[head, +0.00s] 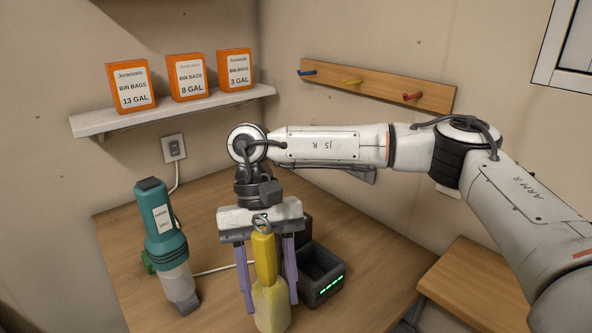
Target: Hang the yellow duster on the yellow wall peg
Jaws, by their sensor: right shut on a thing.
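The yellow duster (265,262) has a yellow handle with a metal ring at its top and a paler yellow head below. My right gripper (271,304) points down over the table, its two lilac fingers on either side of the duster, shut on it. The duster hangs roughly upright; whether its lower end touches the table cannot be seen. The yellow wall peg (351,82) is the middle one of three on a wooden rail (380,88) on the back wall, and it is bare. It is above and to the right of the gripper. My left gripper is not in view.
Blue (306,72) and red (412,96) pegs flank the yellow one. A teal hand vacuum (163,235) and a black dock (322,275) with green lights stand on the table (115,225). A shelf (180,113) holds orange bin bag boxes (187,78). A wooden surface (470,280) is at right.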

